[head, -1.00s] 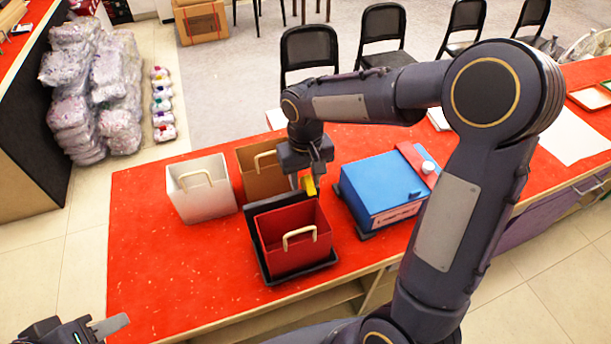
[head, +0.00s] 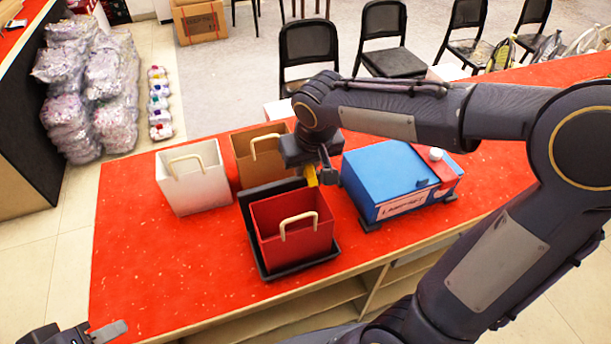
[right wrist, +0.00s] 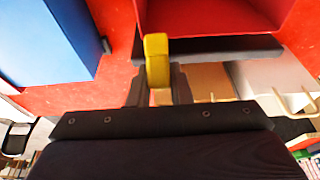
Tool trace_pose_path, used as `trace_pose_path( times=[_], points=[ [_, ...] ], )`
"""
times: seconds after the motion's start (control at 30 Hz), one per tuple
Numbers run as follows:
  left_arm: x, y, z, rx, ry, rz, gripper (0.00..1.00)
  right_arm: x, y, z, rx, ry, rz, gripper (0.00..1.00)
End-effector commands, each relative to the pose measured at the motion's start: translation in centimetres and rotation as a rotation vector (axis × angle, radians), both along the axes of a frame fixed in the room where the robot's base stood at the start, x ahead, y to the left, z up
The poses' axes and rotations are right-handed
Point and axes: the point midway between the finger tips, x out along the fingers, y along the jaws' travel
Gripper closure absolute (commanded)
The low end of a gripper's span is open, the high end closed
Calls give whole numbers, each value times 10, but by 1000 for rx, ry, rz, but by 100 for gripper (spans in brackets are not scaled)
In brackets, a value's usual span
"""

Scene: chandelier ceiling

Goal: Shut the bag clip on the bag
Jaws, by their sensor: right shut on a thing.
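A red open-topped bag (head: 292,228) with a beige handle stands upright in a black holder (head: 300,266) on the red counter. My right gripper (head: 322,172) is just behind the red bag's far right corner, shut on a small yellow piece (head: 311,176), which looks like the bag clip. In the right wrist view the yellow piece (right wrist: 157,62) sits between the two fingers, with its tip by the red bag (right wrist: 210,15) and the black panel (right wrist: 215,48). I cannot tell whether it touches the bag. My left gripper (head: 104,334) is partly in view at the bottom left, away from the bag.
A white bag (head: 195,183) and a brown bag (head: 255,165) with handles stand behind and left of the red one. A blue box (head: 392,180) stands close on the right. The counter's left part (head: 140,265) is clear. Black chairs (head: 392,50) stand beyond.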

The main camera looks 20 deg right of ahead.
Motion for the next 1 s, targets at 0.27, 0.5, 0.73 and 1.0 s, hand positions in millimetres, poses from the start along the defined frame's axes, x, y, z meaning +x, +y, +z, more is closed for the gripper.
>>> trace_pose_path(
  times=[0.27, 0.5, 0.73, 1.0],
  points=[
    [0, 0, -91, 0, 0, 0, 64, -8, 0, -17, -14, -272, 1, 100],
    [0, 0, -148, 0, 0, 0, 64, -13, 0, -18, -25, -458, -2, 100],
    [0, 0, -186, 0, 0, 0, 64, -16, 1, -17, -32, -582, -2, 100],
    [0, 0, -205, 0, 0, 0, 64, -17, 1, -14, -38, -651, -1, 100]
  ],
)
